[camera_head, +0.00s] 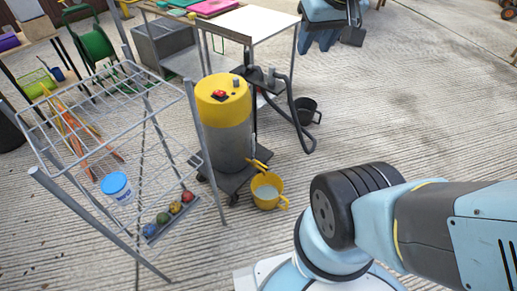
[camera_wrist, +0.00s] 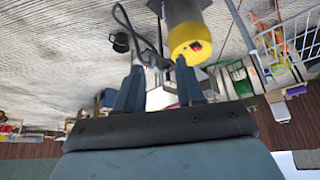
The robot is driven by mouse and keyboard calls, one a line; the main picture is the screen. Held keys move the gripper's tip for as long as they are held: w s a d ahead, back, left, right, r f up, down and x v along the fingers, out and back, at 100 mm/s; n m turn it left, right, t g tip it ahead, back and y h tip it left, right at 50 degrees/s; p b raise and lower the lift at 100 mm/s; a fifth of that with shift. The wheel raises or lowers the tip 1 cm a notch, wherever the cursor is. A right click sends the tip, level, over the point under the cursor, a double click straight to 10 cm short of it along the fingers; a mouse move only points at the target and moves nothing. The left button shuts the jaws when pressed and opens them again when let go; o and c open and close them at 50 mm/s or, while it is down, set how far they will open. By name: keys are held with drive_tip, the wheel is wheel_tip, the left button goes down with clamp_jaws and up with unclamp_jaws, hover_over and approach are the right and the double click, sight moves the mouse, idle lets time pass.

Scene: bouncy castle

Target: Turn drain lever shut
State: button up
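A tall grey wet vacuum (camera_head: 228,140) with a yellow top stands upright on a dark wheeled base in the head view. A small yellow lever (camera_head: 258,164) sticks out low on its right side, above a yellow bucket (camera_head: 267,191). I cannot tell from here whether the lever is open or shut. The vacuum also shows upside down at the top of the wrist view (camera_wrist: 188,36). My gripper (camera_wrist: 160,64) is open there, with nothing held between its two fingers, and apart from the vacuum. My gripper is out of the head view. The lever is not discernible in the wrist view.
A wire rack (camera_head: 118,150) with a blue-lidded tub (camera_head: 116,185) and several balls stands left of the vacuum. A dark hose (camera_head: 297,112) loops on its right, near a black bucket (camera_head: 307,111). A white-topped table (camera_head: 250,22) is behind.

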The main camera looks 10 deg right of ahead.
drive_tip(key=w+f+n+g, duration=0.1)
drive_tip(key=w, duration=0.8)
drive_tip(key=n+g, duration=0.4)
hover_over(260, 163)
drive_tip(key=d, duration=0.3)
wheel_tip(260, 163, down, 29)
drive_tip(key=f, duration=1.6)
drive_tip(key=a+f+n+g+y, duration=0.1)
drive_tip(key=f, duration=1.6)
drive_tip(key=f+n, duration=0.1)
drive_tip(key=f, duration=1.6)
drive_tip(key=shift+a+f+g+y, duration=0.2)
drive_tip(key=shift+a+g+y, duration=0.1)
drive_tip(key=shift+a+y, duration=0.1)
